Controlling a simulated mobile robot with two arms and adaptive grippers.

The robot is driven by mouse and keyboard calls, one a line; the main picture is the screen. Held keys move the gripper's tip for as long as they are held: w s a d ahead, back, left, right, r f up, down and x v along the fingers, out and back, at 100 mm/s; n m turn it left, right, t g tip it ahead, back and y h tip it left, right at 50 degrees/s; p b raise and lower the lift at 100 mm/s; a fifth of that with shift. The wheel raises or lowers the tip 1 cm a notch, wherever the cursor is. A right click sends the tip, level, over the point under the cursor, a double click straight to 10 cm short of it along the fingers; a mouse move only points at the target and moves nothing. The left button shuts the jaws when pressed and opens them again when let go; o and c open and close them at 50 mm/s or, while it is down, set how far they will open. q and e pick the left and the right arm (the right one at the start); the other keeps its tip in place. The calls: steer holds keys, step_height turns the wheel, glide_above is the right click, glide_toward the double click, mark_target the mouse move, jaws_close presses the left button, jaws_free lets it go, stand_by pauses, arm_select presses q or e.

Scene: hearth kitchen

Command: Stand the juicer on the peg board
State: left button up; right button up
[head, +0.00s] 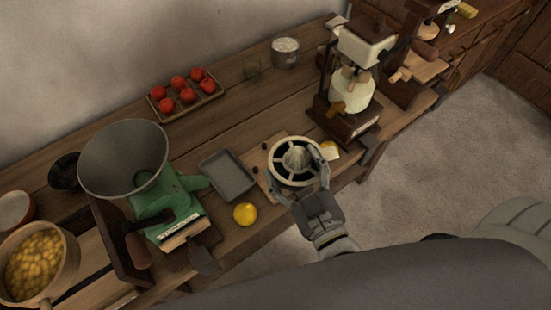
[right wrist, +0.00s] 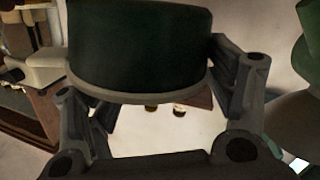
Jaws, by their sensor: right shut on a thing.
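The juicer (head: 296,159) has a pale ribbed cone inside a cream ring and a dark body. My right gripper (head: 301,181) is shut on its near side, with fingers on either side of the body. In the right wrist view the dark green juicer body (right wrist: 140,45) sits between the fingers, with a pale rim at its lower edge. The wooden peg board (head: 263,183) lies under and left of the juicer, with small dark pegs showing at its left. The juicer hides most of it. I cannot tell whether the juicer touches the board. My left gripper is not in view.
A grey tray (head: 228,175) and a lemon (head: 245,214) lie left of the board. A cut lemon (head: 329,151) is close on the right. A wooden grinder (head: 350,105) stands behind right. A green scale (head: 170,205) stands left. Tomatoes (head: 187,91) sit at the back.

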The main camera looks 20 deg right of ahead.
mark_target(285, 157)
steer(key=w, duration=0.1)
steer(key=w+f, duration=0.1)
steer(key=w, duration=0.1)
steer(key=w+f, duration=0.1)
steer(key=w, duration=0.1)
steer(key=shift+w+a+f+b, duration=0.1)
steer(key=shift+w+a+b, duration=0.15)
steer(key=shift+b, duration=0.1)
steer(key=w+f+b, duration=0.1)
steer(key=f, duration=0.1)
steer(key=w+f+b, duration=0.2)
steer(key=shift+w+f+b, duration=0.15)
steer(key=shift+f+b, duration=0.15)
steer(key=f+b, duration=0.2)
steer(key=w+f+b, duration=0.1)
steer(key=f, duration=0.1)
steer(key=shift+w+a+b, duration=0.15)
steer(key=shift+w+b, duration=0.05)
steer(key=shift+b, duration=0.2)
steer(key=shift+f, duration=0.3)
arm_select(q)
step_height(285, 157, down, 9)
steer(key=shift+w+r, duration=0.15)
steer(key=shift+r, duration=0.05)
arm_select(e)
steer(key=shift+r, duration=0.1)
